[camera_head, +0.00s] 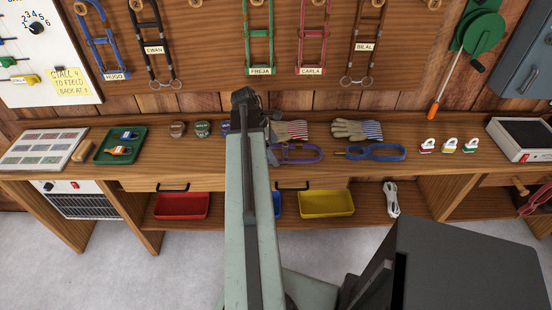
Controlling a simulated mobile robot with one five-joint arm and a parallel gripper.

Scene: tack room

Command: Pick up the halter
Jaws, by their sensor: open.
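Several strap halters hang in a row on the wooden board: a blue one (103,42) over the label HUGO, a black one (157,65) at EWAN, a green one (259,35) at FREJA, a pink one (312,35) at CARLA and a brown one (364,38) at BILAL. On the bench lie a purple strap loop (312,152) and a blue strap loop (392,152); I cannot tell for sure whether these are halters. My gripper (247,97) is open and empty, raised in front of the bench's back edge, left of the purple loop. My arm hides part of the bench.
Striped gloves (357,130) lie behind the strap loops. Red (181,206) and yellow (326,204) bins stand on the shelf below.

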